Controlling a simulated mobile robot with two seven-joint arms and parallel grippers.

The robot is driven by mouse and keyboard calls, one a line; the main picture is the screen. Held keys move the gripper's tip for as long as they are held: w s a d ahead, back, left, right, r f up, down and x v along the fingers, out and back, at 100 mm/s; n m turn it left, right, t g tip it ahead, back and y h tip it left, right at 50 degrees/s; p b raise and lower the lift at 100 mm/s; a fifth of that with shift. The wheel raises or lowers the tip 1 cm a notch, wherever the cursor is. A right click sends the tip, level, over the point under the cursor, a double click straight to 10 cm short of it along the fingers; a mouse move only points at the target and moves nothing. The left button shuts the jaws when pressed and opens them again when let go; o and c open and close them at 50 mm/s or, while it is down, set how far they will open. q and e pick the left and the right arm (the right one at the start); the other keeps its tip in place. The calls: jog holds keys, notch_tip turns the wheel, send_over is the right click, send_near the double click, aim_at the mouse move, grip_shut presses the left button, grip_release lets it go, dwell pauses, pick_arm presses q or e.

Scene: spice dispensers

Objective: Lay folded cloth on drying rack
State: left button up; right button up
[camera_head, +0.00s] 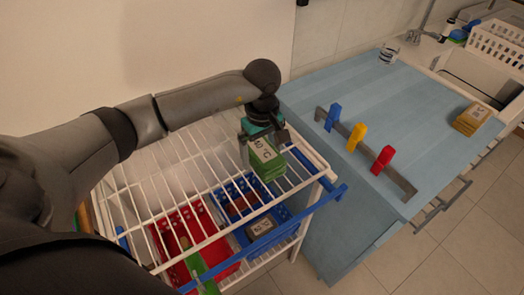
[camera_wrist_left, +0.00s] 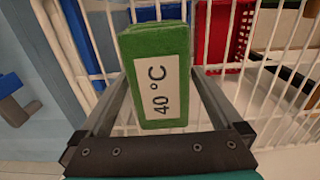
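The folded green cloth (camera_head: 267,160), labelled 40 °C, is at the right part of the white wire drying rack (camera_head: 200,150). My left gripper (camera_head: 264,140) comes from above, its fingers along the cloth's two sides. In the left wrist view the cloth (camera_wrist_left: 158,70) fills the space between the finger ends (camera_wrist_left: 158,85), which appear to touch it. The rack's wires (camera_wrist_left: 105,78) show behind the cloth. Whether its underside rests on them is hidden. My right gripper is not in view.
Below the wires are a red basket (camera_head: 190,236) and a blue basket (camera_head: 240,190); a labelled block (camera_head: 262,225) sits in the blue one. Right of the rack stands a blue counter (camera_head: 390,105) with a bar of coloured pegs (camera_head: 355,138) and a yellowish folded stack (camera_head: 470,118).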

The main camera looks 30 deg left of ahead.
aim_at(262, 149)
pick_arm(q)
notch_tip(262, 149, up, 12)
jog(key=p, duration=0.1)
jog(key=shift+r, duration=0.2)
dwell(0.3)
